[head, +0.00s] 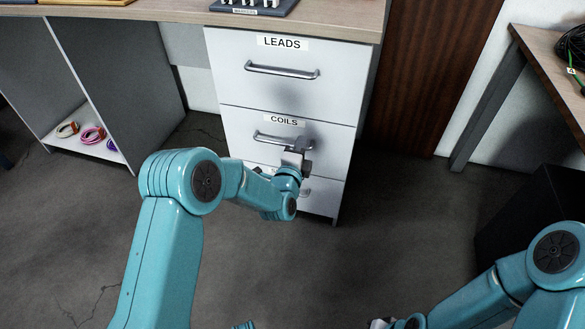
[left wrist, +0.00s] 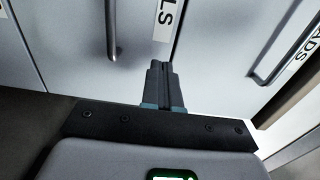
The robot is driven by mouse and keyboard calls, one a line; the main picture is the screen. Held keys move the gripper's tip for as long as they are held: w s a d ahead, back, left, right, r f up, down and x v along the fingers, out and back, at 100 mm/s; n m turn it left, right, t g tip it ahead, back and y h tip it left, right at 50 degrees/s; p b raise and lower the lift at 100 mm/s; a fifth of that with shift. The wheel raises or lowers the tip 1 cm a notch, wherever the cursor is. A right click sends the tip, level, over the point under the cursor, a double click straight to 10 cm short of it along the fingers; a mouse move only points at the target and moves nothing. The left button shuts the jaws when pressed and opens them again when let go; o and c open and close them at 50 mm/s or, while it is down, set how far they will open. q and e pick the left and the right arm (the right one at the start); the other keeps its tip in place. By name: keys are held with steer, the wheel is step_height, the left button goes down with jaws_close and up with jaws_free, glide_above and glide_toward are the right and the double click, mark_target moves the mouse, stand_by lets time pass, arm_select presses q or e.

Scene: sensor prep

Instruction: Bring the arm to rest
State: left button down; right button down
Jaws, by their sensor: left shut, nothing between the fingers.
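My left arm reaches out toward a white drawer unit. Its gripper (head: 303,146) is in front of the drawer labelled COILS (head: 284,120), close to the right end of that drawer's metal handle (head: 270,137). In the left wrist view the fingers (left wrist: 159,70) are together with nothing between them, and the COILS handle (left wrist: 111,30) is apart from them. My right arm comes in at the lower right. Only a small grey part of its gripper (head: 380,323) shows at the bottom edge, and its fingers cannot be made out.
The LEADS drawer (head: 290,70) is above and looks closed; a third drawer below is partly hidden by my left arm. A wooden worktop (head: 330,15) tops the unit. A low shelf (head: 88,146) with coloured rings is at left. A dark box (head: 535,215) stands at right. The floor is clear.

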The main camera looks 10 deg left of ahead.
arm_select(q)
steer(key=s+p, duration=0.1)
steer(key=s, duration=0.6)
steer(key=shift+s+a+p, duration=0.3)
steer(key=shift+s+a, duration=0.05)
steer(key=shift+s, duration=0.05)
steer(key=s+a+f+n+g, duration=0.4)
steer(key=s+f+n+g, duration=0.35)
steer(key=s+f, duration=0.6)
steer(key=s+d+f+n+g+h, duration=0.2)
steer(key=s+f+n+g, duration=0.3)
steer(key=s, duration=0.4)
steer(key=s+d+f+n+g+h, duration=0.1)
steer(key=s+d+f+n+g, duration=0.15)
steer(key=s+n+g, duration=0.4)
step_height(320, 180, up, 31)
steer(key=s+n+t+p, duration=0.1)
steer(key=s+p, duration=0.1)
steer(key=p, duration=2.9)
steer(key=shift+s+d, duration=0.35)
steer(key=shift+s, duration=0.05)
